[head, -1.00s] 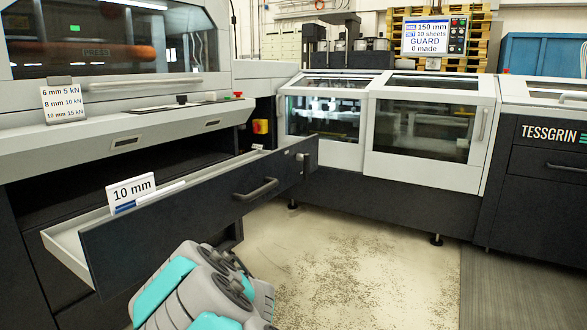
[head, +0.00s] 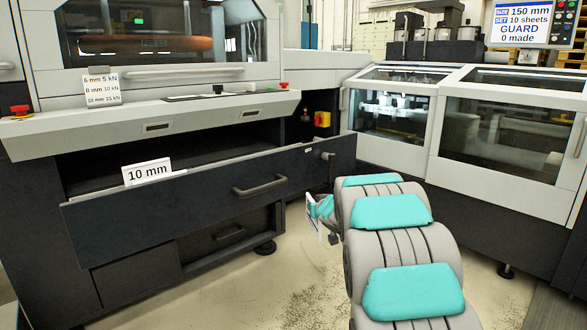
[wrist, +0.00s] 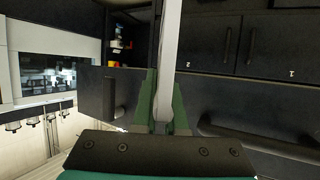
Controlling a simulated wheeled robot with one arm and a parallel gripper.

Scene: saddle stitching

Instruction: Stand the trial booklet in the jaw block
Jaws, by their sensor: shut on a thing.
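My gripper (head: 325,208) shows beyond my arm in the head view, low in front of the open drawer's right end. In the wrist view my green fingers (wrist: 162,108) are shut on a thin white piece, seen edge-on, apparently the trial booklet (wrist: 168,60). It stands out straight from between the fingers. A part of the booklet (head: 312,218) shows white beside the gripper in the head view. I cannot make out the jaw block in either current view.
The open drawer (head: 215,195) with a 10 mm card (head: 147,172) stands out under the press; its front hides most of its inside. Its handle (head: 260,187) juts out. A guarded machine (head: 500,135) stands at right. Floor (head: 290,285) is clear in front.

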